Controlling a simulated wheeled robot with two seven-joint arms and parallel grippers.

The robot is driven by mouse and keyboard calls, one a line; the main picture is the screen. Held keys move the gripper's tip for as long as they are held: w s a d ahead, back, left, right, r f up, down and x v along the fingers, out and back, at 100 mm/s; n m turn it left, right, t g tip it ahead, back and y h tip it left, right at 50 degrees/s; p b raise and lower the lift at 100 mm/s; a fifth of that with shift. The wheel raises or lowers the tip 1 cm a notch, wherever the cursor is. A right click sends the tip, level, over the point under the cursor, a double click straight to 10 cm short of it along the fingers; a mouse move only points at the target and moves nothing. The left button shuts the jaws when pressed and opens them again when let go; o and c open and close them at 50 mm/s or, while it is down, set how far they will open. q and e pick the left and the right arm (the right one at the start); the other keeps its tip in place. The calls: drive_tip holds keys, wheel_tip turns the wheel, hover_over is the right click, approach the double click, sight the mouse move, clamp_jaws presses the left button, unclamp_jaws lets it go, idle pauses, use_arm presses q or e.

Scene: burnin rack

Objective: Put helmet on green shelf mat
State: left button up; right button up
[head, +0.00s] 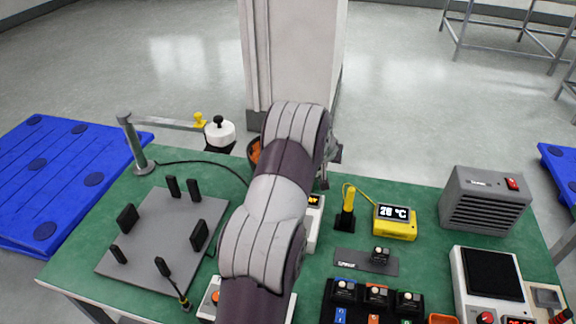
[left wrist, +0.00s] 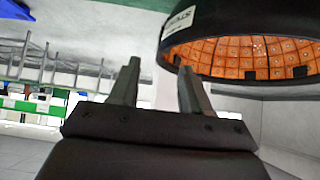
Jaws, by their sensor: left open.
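The helmet, a black shell with an orange padded lining (left wrist: 240,58) and a white label, fills the upper right of the left wrist view. In the head view an orange-lined dark rim (head: 254,150), likely the helmet, shows just left of my arm, which hides the rest. My left gripper (left wrist: 157,80) is open with nothing between its fingers. Its right fingertip is close to the helmet's rim; I cannot tell whether they touch. In the head view the arm hides the left fingers. The right gripper is out of view. I cannot pick out the green shelf mat for sure.
The green bench (head: 150,190) carries a grey plate with black posts (head: 160,235), a soldering fume arm (head: 135,145), a yellow meter (head: 394,228), a grey heater (head: 483,200) and several small devices. A white column (head: 293,50) stands behind. Blue pallets (head: 60,165) flank the bench.

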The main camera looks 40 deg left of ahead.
use_arm(q)
drive_tip(key=x, duration=0.5)
drive_tip(key=shift+s+f, duration=0.3)
drive_tip(key=shift+f, duration=0.15)
drive_tip(key=shift+s+r, duration=0.1)
drive_tip(key=shift+s, duration=0.05)
drive_tip(key=shift+c, duration=1.2)
drive_tip(key=shift+d, duration=0.1)
clamp_jaws()
